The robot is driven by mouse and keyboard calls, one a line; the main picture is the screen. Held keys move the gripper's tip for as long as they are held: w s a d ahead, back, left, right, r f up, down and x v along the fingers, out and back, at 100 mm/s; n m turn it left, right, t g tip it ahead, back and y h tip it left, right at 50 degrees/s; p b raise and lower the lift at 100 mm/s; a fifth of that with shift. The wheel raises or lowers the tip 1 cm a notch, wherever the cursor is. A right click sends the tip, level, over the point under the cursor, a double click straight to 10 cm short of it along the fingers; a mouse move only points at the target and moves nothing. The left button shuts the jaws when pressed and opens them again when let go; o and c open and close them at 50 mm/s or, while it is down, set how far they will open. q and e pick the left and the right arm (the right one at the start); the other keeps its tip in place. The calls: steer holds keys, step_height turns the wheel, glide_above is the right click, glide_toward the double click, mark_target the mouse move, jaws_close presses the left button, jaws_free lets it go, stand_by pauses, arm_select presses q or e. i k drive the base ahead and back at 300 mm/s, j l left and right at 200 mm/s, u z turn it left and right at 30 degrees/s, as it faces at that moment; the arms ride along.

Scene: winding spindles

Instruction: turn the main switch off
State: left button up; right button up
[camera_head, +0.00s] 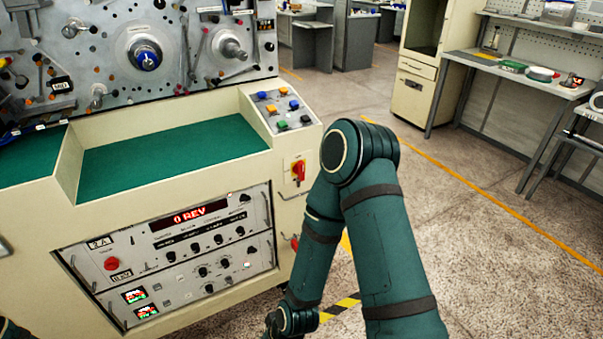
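The arm is apart from the switch in the picture. The right gripper is outside the view, below the bottom edge.
A button panel (283,108) sits above the switch. A control unit (175,250) with a red "0 REV" display and a red button is below left. Another red part (295,243) is partly hidden by my forearm. A workbench (520,75) stands far right; the floor between is clear.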

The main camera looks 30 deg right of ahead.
mark_target(299, 168)
steer(key=i+l, duration=0.1)
steer(key=l, duration=0.35)
steer(key=i+l, duration=0.15)
steer(key=l, duration=0.3)
steer(key=i+l, duration=0.1)
steer(key=l, duration=0.35)
steer(key=i+l, duration=0.1)
steer(key=l, duration=0.35)
steer(key=i+l+u, duration=0.1)
steer(key=l, duration=0.35)
steer(key=i+l, duration=0.15)
steer(key=l, duration=0.3)
steer(key=i+l, duration=0.1)
steer(key=l, duration=0.4)
